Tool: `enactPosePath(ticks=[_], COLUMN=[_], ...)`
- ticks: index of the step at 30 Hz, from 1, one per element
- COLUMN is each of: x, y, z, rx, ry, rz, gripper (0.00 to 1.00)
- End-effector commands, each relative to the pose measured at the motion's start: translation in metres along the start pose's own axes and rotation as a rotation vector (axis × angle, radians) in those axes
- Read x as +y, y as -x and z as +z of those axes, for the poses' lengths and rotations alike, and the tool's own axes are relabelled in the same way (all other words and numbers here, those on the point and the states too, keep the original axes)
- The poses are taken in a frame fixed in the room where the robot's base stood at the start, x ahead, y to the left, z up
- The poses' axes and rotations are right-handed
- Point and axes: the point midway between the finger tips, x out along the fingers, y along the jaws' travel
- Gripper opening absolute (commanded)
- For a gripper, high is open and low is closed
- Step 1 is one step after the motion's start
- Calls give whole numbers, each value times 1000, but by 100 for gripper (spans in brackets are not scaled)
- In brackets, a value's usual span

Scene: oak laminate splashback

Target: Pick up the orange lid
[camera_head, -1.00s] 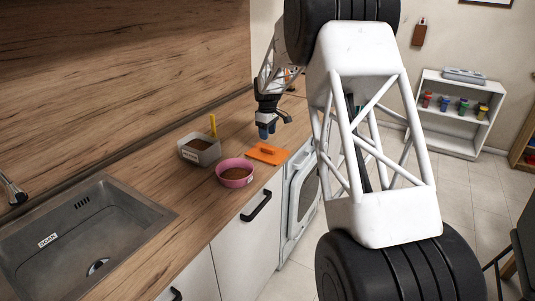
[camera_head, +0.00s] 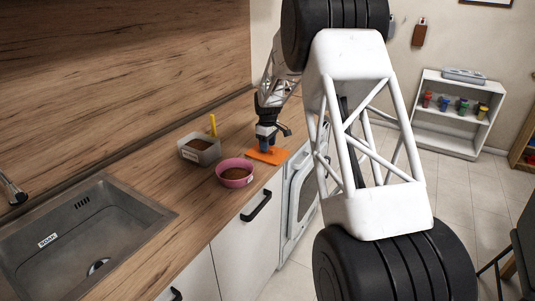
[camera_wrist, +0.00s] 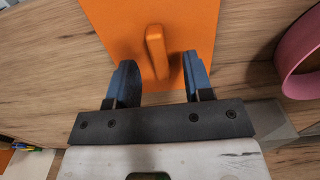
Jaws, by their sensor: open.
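The orange lid (camera_head: 268,157) lies flat on the wooden counter, to the right of the pink bowl. In the wrist view the lid (camera_wrist: 115,22) fills the top middle, with its raised bar handle (camera_wrist: 156,52) running lengthwise. My gripper (camera_wrist: 156,72) is open, its two blue-tipped fingers apart on either side of the handle's near end. In the head view my gripper (camera_head: 265,147) is low over the lid and hides part of it. I cannot tell whether the fingertips touch the lid.
The pink bowl (camera_head: 235,182) with brown contents stands close to the lid; its rim (camera_wrist: 290,62) shows at the wrist view's right. A grey container (camera_head: 186,152) with brown contents is behind it. A sink (camera_head: 130,208) lies left. The counter's front edge is near the lid.

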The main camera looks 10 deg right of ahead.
Motion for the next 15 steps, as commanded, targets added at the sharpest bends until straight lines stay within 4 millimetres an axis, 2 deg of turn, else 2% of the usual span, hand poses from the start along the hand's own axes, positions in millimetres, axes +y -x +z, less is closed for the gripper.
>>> enactPosePath(ticks=[6, 15], x=[0, 0], y=[-16, -16], z=[0, 0], rx=[-1, 0], ry=[0, 0], rz=[-1, 0], gripper=[47, 47])
